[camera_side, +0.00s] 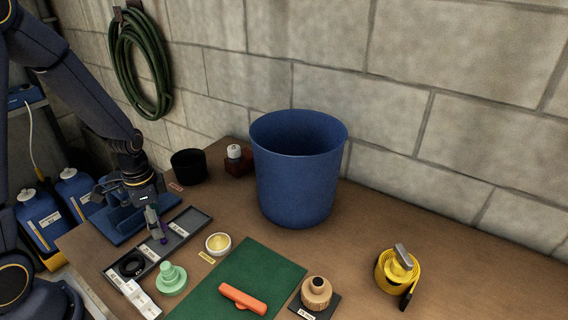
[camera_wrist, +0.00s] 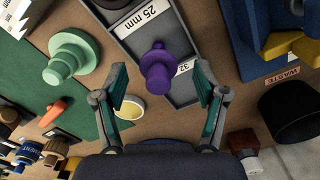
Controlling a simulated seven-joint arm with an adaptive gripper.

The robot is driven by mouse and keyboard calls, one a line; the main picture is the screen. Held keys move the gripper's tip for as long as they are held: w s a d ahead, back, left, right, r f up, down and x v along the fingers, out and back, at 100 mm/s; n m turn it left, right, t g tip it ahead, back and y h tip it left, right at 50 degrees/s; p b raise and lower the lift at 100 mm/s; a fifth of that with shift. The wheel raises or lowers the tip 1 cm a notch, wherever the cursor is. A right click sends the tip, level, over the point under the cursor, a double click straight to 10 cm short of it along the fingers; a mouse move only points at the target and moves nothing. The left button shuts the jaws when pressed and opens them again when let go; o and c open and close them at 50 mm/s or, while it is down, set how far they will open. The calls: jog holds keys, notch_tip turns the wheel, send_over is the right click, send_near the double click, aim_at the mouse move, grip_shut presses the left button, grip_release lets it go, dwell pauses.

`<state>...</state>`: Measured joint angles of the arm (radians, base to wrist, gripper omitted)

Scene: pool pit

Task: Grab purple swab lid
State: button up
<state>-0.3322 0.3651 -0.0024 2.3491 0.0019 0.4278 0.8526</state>
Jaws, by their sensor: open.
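My gripper (camera_wrist: 164,99) is open, with one teal-padded finger to each side of the lid and clear gaps between. In the side view my gripper (camera_side: 154,222) points down over the tray (camera_side: 193,222), and a bit of the purple lid (camera_side: 164,240) shows by the fingertips. Much of the lid is hidden there. I cannot tell the exact height of the fingers over it.
A mint-green stepped piece (camera_side: 171,278), a yellow-filled bowl (camera_side: 218,243) and a black ring (camera_side: 132,264) are close by. A green mat (camera_side: 270,270) bears an orange piece (camera_side: 243,299). A tall blue bin (camera_side: 297,170) and a black cup (camera_side: 188,167) stand behind.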

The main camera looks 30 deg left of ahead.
jog(key=shift+d+f, duration=0.1)
jog(key=shift+f, duration=1.4)
jog(key=c, duration=1)
